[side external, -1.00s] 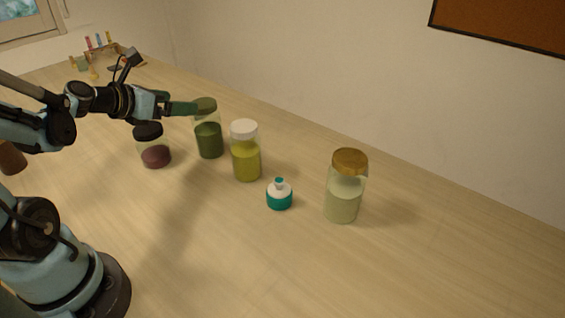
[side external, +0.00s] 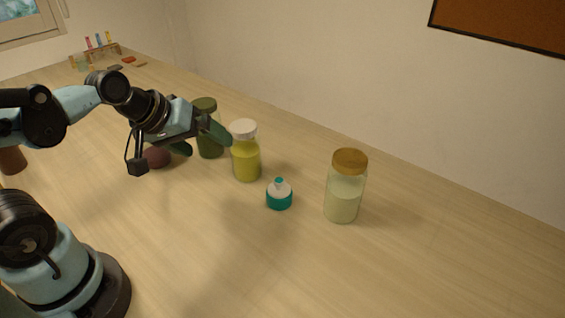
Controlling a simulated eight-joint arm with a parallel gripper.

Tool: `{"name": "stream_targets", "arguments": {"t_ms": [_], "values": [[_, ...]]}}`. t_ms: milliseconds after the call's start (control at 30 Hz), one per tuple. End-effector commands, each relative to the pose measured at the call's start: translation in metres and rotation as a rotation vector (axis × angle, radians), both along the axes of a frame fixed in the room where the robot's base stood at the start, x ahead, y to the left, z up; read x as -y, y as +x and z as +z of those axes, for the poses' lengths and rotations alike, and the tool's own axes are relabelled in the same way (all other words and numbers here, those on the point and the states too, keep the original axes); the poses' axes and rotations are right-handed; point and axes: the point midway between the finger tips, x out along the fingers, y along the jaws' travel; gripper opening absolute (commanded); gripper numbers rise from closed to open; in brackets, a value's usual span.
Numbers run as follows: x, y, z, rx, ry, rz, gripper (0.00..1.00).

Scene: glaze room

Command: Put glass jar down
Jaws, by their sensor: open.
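Several glass jars stand upright on the table. A dark green jar (side external: 208,145) with a green lid is behind my gripper and partly hidden by it. A yellow-green jar (side external: 246,163) with a white lid stands just right of the fingers. A pale green jar (side external: 343,198) with a golden-brown lid stands further right. A jar with dark red contents (side external: 157,157) is mostly hidden behind my gripper. My gripper (side external: 204,143) is open, with two green fingers apart and nothing seen between them. One fingertip overlaps the yellow-green jar's edge in the picture; I cannot tell whether they touch.
A small white and teal bottle (side external: 279,194) stands between the yellow-green and pale green jars. A small rack with coloured items (side external: 101,47) is at the far left back. A brown object (side external: 11,160) is at the left edge. The front right table is clear.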

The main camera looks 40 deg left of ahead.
Motion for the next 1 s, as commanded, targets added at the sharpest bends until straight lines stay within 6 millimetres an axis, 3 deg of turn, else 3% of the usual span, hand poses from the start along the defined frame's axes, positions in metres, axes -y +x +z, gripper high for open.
{"name": "stream_targets", "arguments": {"t_ms": [100, 300, 1000], "values": [[0.011, -0.008, 0.001, -0.018, 0.224, -0.258, 0.93], [0.016, -0.014, 0.003, -0.032, 0.401, -0.455, 0.93], [0.016, -0.014, 0.003, -0.032, 0.41, -0.464, 0.93]]}}
